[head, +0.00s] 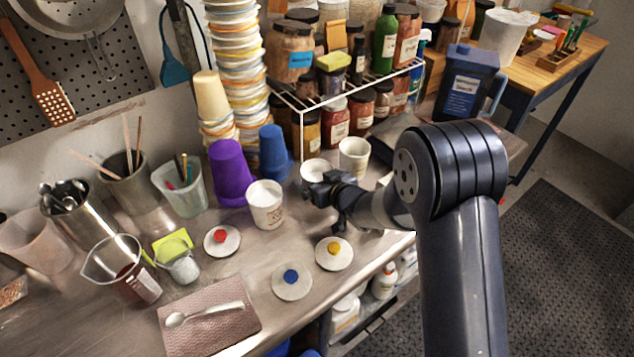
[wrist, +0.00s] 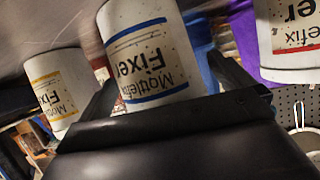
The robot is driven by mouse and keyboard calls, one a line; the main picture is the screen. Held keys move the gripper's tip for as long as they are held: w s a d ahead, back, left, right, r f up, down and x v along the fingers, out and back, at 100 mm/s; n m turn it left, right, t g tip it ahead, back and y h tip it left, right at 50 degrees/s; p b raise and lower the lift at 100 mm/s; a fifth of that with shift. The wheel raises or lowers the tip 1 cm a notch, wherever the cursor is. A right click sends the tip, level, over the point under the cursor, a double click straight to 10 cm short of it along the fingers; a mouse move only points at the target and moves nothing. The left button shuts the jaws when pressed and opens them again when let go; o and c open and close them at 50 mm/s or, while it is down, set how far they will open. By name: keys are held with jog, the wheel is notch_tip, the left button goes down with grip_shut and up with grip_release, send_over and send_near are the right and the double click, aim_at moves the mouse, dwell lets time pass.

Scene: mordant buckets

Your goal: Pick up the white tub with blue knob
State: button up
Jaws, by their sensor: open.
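A white lid with a blue knob (head: 292,280) lies flat on the counter, apart from the tubs. A white tub with blue-banded "Mottlefix Fixer" lettering (wrist: 150,55) shows upside down in the wrist view, between the fingers of my open gripper (wrist: 168,92). In the head view it appears to be the middle tub (head: 315,170), partly hidden behind my gripper (head: 325,192). I cannot tell whether the fingers touch it. A red-banded tub (head: 265,207) stands to the left, and a yellow-banded tub (head: 353,157) to the right.
Lids with a red knob (head: 222,240) and a yellow knob (head: 334,254) lie on the counter. Purple (head: 230,172) and blue (head: 274,155) cups stand behind the tubs. A wire rack (head: 340,92) with jars is behind. A spoon (head: 205,313) lies on a cloth at the front.

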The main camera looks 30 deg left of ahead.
jog(key=shift+w+a+f, duration=0.1)
jog(key=shift+w+a, duration=0.05)
jog(key=shift+a, duration=0.1)
jog(key=c, duration=1.1)
jog(key=shift+c, duration=0.2)
